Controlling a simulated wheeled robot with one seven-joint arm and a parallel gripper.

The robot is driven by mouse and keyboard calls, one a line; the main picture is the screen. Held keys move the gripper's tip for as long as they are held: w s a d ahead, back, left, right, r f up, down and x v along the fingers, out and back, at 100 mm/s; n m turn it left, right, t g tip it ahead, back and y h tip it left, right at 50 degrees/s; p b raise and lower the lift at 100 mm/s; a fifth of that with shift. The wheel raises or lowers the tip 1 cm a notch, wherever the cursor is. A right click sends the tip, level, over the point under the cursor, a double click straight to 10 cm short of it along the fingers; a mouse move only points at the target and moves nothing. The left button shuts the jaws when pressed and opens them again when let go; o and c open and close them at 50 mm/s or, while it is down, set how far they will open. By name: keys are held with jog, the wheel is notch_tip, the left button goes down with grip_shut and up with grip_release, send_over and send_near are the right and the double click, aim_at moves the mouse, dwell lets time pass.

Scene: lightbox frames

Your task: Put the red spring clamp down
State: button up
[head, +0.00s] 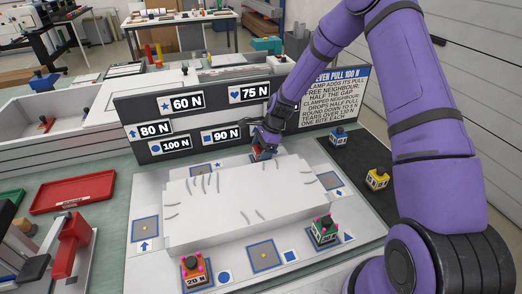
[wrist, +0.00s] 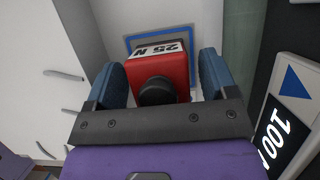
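The red spring clamp (wrist: 165,70), a block with a black knob and a "25 N" label, is between my gripper's two blue fingers in the wrist view. In the head view the clamp (head: 262,154) is partly hidden under the gripper, at the back edge of the white panel (head: 235,195). My gripper (wrist: 160,78) is around the clamp, with thin gaps showing between fingers and block, clearer on the right. It also shows in the head view (head: 265,141). A blue-outlined pad (wrist: 135,42) lies directly below or behind the clamp; I cannot see the clamp's underside.
An orange-red clamp (head: 195,271) and a green clamp (head: 323,230) stand along the panel's front. Yellow (head: 377,179) and blue (head: 339,138) clamps sit on a dark mat (head: 365,160). A sign board (head: 185,122) rises close behind my gripper. Left and front pads (head: 145,230) (head: 263,255) are bare.

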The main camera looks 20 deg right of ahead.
jog(key=s+d+r+n+h, duration=0.1)
jog(key=s+d+r+n, duration=0.1)
jog(key=r, duration=0.6)
jog(key=s+d+r+n+t, duration=0.1)
jog(key=s+r, duration=0.1)
jog(key=r, duration=0.6)
jog(key=s+d+r+n+h, duration=0.1)
jog(key=s+d+r+n, duration=0.15)
jog(key=r, duration=0.55)
jog(key=s+r+n+t+h, duration=0.1)
jog(key=s+r+n, duration=0.3)
jog(key=s+r, duration=0.45)
jog(key=s+r+n+t+h, duration=0.15)
jog(key=s+r+n, duration=0.35)
jog(key=s, duration=0.7)
jog(key=s+d+r+n+t, duration=0.1)
jog(key=s+r+n, duration=0.1)
jog(key=s, duration=0.8)
jog(key=shift+s+d+n+t, duration=0.25)
jog(key=shift+n+t, duration=0.1)
jog(key=shift+n, duration=0.4)
